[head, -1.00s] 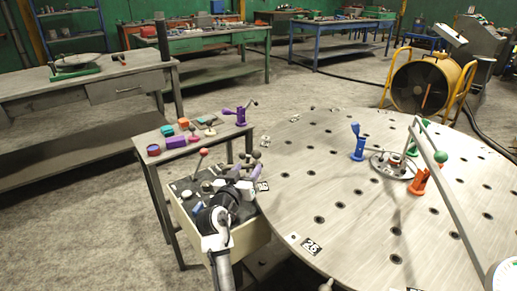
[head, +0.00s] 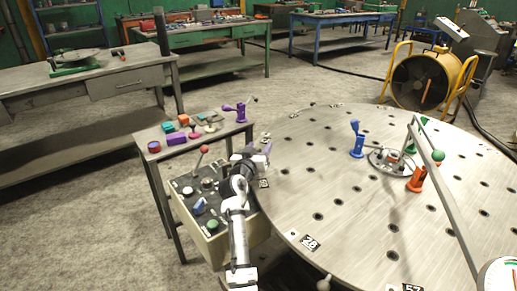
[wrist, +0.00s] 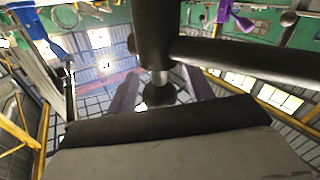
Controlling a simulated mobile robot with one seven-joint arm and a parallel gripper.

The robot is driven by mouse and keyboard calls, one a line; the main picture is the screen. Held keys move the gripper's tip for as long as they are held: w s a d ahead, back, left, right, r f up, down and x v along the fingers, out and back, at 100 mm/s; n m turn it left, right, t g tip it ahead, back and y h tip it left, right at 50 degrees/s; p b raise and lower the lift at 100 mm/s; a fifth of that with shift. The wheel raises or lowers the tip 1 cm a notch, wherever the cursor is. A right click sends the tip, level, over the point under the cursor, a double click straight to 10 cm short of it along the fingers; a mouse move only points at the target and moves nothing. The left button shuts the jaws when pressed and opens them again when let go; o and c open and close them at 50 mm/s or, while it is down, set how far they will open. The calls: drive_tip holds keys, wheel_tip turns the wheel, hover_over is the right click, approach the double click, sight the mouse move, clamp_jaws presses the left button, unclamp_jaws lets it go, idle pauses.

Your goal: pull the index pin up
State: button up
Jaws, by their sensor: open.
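In the wrist view the index pin shows as a dark round knob (wrist: 160,97) on a short bright shank, joined to a thick dark post (wrist: 153,32). A dark bar (wrist: 245,60) runs from the post to the right. My gripper (wrist: 160,80) is open, with one purple finger on each side of the knob and shank. I cannot tell whether either finger touches. In the head view my gripper (head: 262,155) is at the left edge of the round table (head: 330,190), and the pin is largely hidden there by the gripper and arm.
A control box (head: 208,236) with a red-knobbed lever (head: 201,152) and buttons stands beside my arm. Behind it a small side table (head: 165,157) holds coloured pieces and a purple clamp (head: 240,112). The round table carries a blue clamp (head: 357,141), an orange clamp (head: 415,180) and a long slanted bar (head: 445,205).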

clamp_jaws()
drive_tip(key=shift+r+p, duration=0.5)
drive_tip(key=shift+r, duration=1.3)
drive_tip(key=shift+c, duration=0.2)
unclamp_jaws()
drive_tip(key=shift+o, duration=0.2)
drive_tip(key=shift+s+f, duration=0.1)
drive_tip(key=b+v, duration=0.2)
drive_tip(key=v, duration=1.1)
drive_tip(key=shift+s+a, duration=0.2)
drive_tip(key=shift+s, duration=0.1)
